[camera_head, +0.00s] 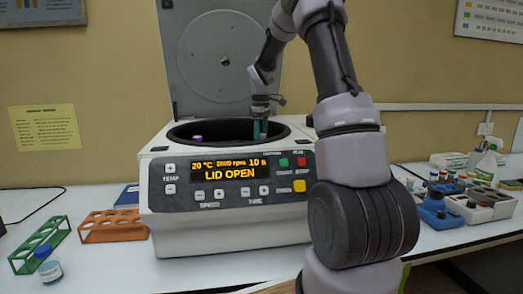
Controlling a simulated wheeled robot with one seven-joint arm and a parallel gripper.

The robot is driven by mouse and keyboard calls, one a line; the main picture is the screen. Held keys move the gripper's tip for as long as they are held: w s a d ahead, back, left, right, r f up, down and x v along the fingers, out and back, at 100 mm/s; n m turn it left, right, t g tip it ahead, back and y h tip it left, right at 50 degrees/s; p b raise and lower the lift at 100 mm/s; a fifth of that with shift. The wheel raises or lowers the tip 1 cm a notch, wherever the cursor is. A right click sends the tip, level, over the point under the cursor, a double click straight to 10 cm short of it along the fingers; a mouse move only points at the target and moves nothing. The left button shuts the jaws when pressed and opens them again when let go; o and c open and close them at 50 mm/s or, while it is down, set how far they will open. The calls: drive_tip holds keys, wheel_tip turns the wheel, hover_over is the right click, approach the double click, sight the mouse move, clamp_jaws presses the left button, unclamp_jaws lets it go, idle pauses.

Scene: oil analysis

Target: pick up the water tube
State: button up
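The centrifuge (230,190) stands on the table with its lid (222,50) raised, and its display reads "LID OPEN". My gripper (260,130) points down into the right part of the round dark bowl (225,131). Two narrow teal strips show at its tip. I cannot tell whether they are fingers or a held tube, nor whether the gripper is open or shut. A small purple-topped thing (197,138) shows at the left of the bowl, apart from my gripper. No tube can be surely told as the water tube. The bowl's front rim hides its lower inside.
An orange rack (113,226) and a green rack (40,245) stand left of the centrifuge. A blue-capped jar (49,270) is by the green rack. Blue equipment (437,205) and a spray bottle (487,165) stand at the right. The raised lid is behind my gripper.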

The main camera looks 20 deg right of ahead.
clamp_jaws()
drive_tip(key=shift+r, duration=0.15)
